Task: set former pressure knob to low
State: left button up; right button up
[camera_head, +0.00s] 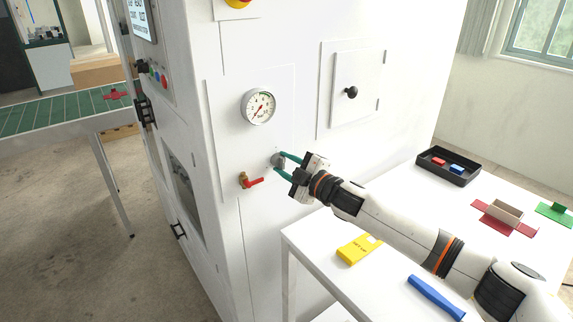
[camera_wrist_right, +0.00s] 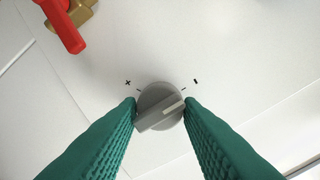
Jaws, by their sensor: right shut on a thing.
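The grey pressure knob (camera_head: 278,160) sits on the white front panel of the former, below the round pressure gauge (camera_head: 258,106). In the right wrist view the knob (camera_wrist_right: 160,108) is round with a raised grip bar and a light pointer line. The line points up and right, towards the side marked with a minus sign; a plus sign is at the upper left. My right gripper (camera_head: 282,163) has green fingers, one on each side of the knob, and is shut on it. My left gripper is in neither view.
A brass valve with a red handle (camera_head: 252,182) is just left of the knob and close to my fingers. A white table (camera_head: 310,243) to the right holds a yellow block, a blue tool, a black tray (camera_head: 462,178) and red and green pieces.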

jog(key=o, duration=0.9)
jog(key=shift+o, duration=0.2)
jog(key=shift+d, duration=0.1)
jog(key=b+v, duration=0.2)
jog(key=v, duration=1)
